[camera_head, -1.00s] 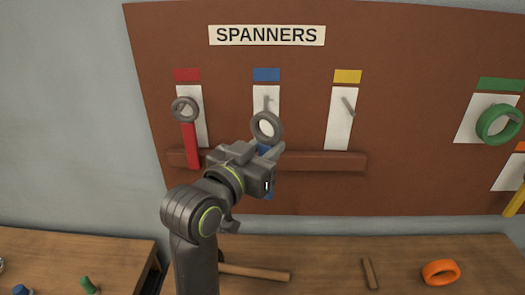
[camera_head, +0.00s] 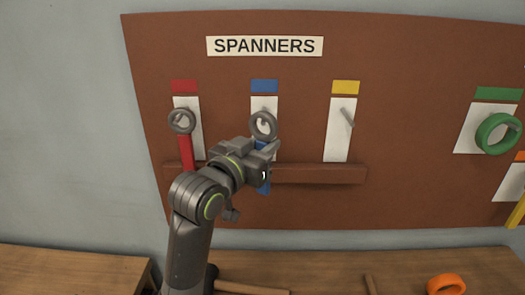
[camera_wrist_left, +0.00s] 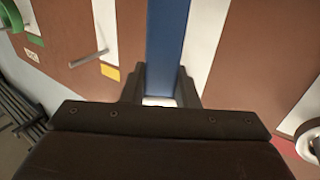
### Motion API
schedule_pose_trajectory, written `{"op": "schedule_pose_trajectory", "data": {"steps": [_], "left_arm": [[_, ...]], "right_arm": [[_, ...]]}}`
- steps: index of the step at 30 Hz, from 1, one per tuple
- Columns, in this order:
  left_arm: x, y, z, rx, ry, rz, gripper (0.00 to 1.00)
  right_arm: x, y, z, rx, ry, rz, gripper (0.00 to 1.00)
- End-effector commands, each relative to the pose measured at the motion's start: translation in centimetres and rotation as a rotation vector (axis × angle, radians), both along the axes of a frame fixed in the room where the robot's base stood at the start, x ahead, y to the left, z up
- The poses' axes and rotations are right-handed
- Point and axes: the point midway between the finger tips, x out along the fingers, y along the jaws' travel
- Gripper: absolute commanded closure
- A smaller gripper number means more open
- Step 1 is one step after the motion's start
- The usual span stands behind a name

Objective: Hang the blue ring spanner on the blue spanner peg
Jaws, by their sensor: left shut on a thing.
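The blue ring spanner has a grey ring and a blue handle (camera_head: 264,184). It hangs upright, ring up, in front of the panel below the blue label (camera_head: 264,86). My left gripper (camera_head: 270,150) is shut on the handle just below the ring. The wrist view shows the blue handle (camera_wrist_left: 167,38) between the two fingers (camera_wrist_left: 160,88). The blue spanner peg (camera_head: 264,122) appears within the ring's opening in the head view. I cannot tell whether the ring is around the peg or still in front of it. My right gripper is not in view.
A red spanner (camera_head: 186,150) hangs at left under the red label. The yellow-marked peg (camera_head: 347,117) is bare. A brown ledge (camera_head: 320,173) runs across below the pegs. A green ring (camera_head: 497,133) hangs at right; an orange ring (camera_head: 446,285) lies on the bench.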

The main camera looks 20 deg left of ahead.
Motion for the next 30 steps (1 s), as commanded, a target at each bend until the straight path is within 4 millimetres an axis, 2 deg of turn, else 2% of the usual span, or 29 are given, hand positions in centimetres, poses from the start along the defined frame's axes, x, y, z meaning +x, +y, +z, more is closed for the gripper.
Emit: {"op": "schedule_pose_trajectory", "data": {"steps": [20, 30], "left_arm": [[3.9, 1.2, -0.1, 0.001, -0.003, 0.002, 1.0], [5.0, 1.4, -0.8, 0.0, 0.0, 0.0, 1.0]], "right_arm": [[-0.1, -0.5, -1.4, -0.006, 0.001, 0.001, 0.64], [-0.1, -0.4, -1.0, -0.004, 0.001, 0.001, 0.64]]}}
